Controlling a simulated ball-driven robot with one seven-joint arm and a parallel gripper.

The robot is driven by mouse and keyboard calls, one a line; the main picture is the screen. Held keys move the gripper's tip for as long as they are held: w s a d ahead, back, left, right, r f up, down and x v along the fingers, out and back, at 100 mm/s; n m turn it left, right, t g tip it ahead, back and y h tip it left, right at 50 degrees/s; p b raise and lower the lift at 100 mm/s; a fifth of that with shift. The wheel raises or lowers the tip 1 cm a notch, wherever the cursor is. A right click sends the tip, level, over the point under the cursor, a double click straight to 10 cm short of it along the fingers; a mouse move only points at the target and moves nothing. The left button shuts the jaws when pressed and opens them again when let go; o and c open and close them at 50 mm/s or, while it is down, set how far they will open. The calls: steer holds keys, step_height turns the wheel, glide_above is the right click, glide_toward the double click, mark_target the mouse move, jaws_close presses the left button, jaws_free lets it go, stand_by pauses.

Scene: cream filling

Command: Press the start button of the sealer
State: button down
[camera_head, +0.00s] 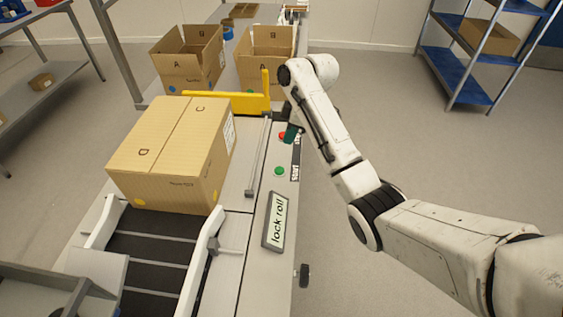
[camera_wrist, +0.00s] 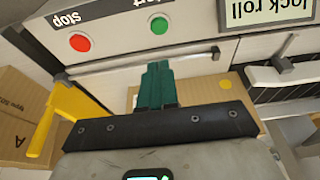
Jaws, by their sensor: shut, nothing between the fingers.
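The green start button (camera_head: 279,171) sits on the grey side panel of the sealer (camera_head: 228,240), and the red stop button (camera_head: 283,135) is farther back on the same panel. In the wrist view the start button (camera_wrist: 159,24) lies just beyond my fingertips, with a visible gap in the picture, and the stop button (camera_wrist: 80,42) is to its left.
A closed cardboard box (camera_head: 172,150) stands on the sealer, beside a yellow guard (camera_head: 225,103). Two open boxes (camera_head: 188,62) (camera_head: 265,62) stand behind. A "lock roll" label (camera_head: 277,222) is nearer on the panel. Blue shelves (camera_head: 465,75) stand at the right; the floor between is clear.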

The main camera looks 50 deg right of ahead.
glide_toward(279, 169)
steer(key=x, duration=0.5)
steer(key=shift+w+a, duration=0.15)
steer(key=shift+f, duration=0.75)
